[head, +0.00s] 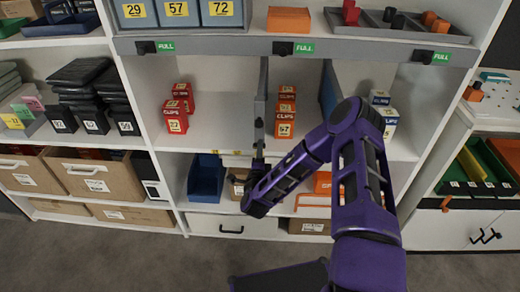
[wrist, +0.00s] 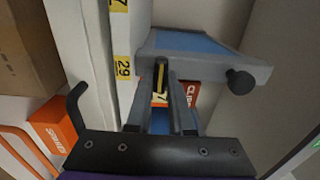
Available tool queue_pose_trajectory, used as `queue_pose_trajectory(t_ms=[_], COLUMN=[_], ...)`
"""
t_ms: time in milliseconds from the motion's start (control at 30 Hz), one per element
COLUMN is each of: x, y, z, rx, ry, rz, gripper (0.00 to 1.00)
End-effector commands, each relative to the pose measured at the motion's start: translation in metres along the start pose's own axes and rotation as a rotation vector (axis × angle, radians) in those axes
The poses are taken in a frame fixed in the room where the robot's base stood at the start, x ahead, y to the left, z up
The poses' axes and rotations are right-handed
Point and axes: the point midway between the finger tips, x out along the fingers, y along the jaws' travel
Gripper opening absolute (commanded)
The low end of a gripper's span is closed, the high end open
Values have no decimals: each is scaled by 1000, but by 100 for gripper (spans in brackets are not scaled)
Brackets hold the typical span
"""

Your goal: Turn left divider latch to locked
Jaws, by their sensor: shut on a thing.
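The left divider (head: 263,85) is a grey upright panel on the middle shelf, between red and orange clip boxes. In the wrist view a grey divider end with a blue face (wrist: 190,43) lies just beyond my fingers. My gripper (head: 258,148) is at the front lower end of the left divider. In the wrist view my gripper (wrist: 162,98) is shut on a small dark latch lever (wrist: 160,76) with a yellow stripe, upright between the fingertips. The latch's base is mostly hidden. I cannot read any locked or unlocked mark.
Red clip boxes (head: 177,115) stand left of the divider and orange ones (head: 285,112) right of it. A second, blue divider (head: 329,90) is close to my arm. A blue bin (head: 206,180) sits below. In the wrist view a dark round knob (wrist: 240,82) sticks out at right.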

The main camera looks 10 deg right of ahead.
Motion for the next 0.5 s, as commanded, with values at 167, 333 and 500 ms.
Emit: queue_pose_trajectory(t_ms=[167, 333, 500], x=[0, 0, 0], y=[1, 0, 0], z=[0, 0, 0], rx=[1, 1, 0], ry=[0, 0, 0], rz=[2, 2, 1], gripper=[0, 47, 50])
